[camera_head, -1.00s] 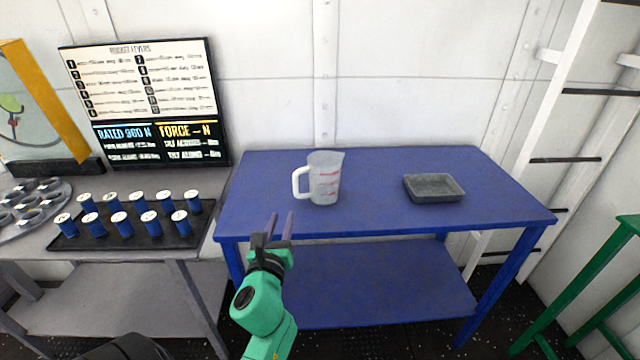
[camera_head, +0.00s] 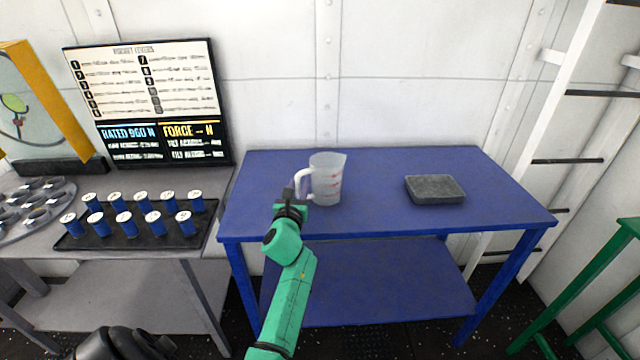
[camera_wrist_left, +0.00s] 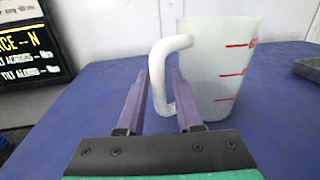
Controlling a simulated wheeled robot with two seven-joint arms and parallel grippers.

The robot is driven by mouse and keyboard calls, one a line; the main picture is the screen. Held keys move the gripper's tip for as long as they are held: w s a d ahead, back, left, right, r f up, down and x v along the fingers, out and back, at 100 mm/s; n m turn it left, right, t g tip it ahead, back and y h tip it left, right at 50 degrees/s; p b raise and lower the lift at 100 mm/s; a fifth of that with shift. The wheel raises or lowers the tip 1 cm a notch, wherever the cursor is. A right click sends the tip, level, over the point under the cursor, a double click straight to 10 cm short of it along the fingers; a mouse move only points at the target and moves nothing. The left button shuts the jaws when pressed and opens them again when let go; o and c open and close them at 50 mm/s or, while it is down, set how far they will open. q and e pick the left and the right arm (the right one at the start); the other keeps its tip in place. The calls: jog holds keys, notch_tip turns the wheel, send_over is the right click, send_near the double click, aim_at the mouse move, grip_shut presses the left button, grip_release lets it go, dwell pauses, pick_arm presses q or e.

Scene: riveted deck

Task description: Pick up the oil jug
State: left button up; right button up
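The oil jug (camera_head: 327,182) is a translucent white measuring jug with red marks, standing upright on the blue table (camera_head: 400,215). Its handle (camera_head: 302,184) points left. My left gripper (camera_head: 296,194) is at the handle side of the jug, low over the table's left part. In the left wrist view, its two purple fingers (camera_wrist_left: 160,78) are apart, with the jug's handle (camera_wrist_left: 158,88) between their tips. I cannot tell whether either finger touches it. The jug's body (camera_wrist_left: 222,70) is right of the fingers. My right gripper is not in view.
A grey tray (camera_head: 435,189) sits on the table's right part, clear of the jug. A grey bench (camera_head: 205,240) at left holds a black tray of blue canisters (camera_head: 130,235). A sign board (camera_head: 148,100) stands behind it. A white wall is behind the table.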

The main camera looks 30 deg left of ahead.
pick_arm(q)
jog(key=shift+s+r, duration=0.1)
jog(key=shift+s, duration=0.05)
grip_shut()
dwell(1.2)
